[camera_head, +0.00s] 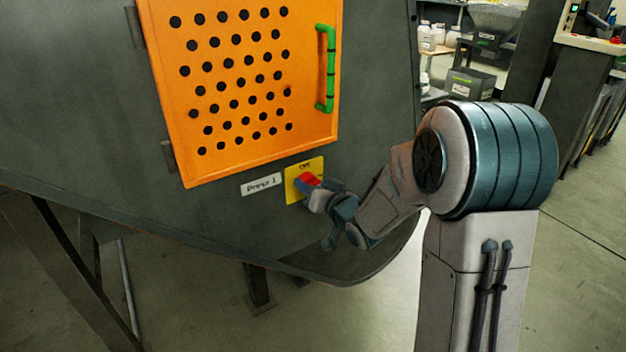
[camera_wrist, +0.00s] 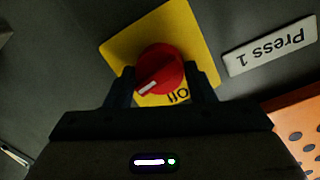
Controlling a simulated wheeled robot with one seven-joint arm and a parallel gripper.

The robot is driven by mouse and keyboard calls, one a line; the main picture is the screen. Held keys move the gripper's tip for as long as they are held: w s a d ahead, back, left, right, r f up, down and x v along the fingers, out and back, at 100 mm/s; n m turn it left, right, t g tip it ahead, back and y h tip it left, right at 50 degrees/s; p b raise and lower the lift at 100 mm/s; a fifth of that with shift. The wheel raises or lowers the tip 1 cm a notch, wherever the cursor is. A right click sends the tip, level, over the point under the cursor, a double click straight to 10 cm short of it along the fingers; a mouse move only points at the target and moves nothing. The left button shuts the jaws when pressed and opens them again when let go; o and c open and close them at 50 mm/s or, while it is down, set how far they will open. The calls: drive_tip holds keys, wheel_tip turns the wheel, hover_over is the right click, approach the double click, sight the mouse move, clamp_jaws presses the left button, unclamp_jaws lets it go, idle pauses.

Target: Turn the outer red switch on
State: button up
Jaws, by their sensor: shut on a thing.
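The red rotary switch (camera_head: 308,180) sits on a yellow plate (camera_head: 292,188) on the dark machine wall, below the orange panel. In the wrist view the red knob (camera_wrist: 160,70) has a white pointer mark aimed to the lower left, near the word "Off" on the yellow plate (camera_wrist: 195,35). My gripper (camera_wrist: 160,85) reaches the knob from the front, with one finger on each side of it, and is shut on it. In the head view my gripper (camera_head: 318,196) covers part of the knob and plate.
A "Press 1" label (camera_head: 261,184) is left of the plate. Above is an orange perforated panel (camera_head: 240,90) with a green handle (camera_head: 328,68). Shelves with white jars (camera_head: 430,38) stand at the back right. Open floor (camera_head: 580,220) lies to the right.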

drive_tip(key=shift+m+y+p, duration=0.3)
drive_tip(key=shift+m+p, duration=0.3)
drive_tip(key=shift+m, duration=0.1)
drive_tip(key=shift+a, duration=0.1)
drive_tip(key=o, duration=0.9)
drive_tip(key=shift+o, duration=0.2)
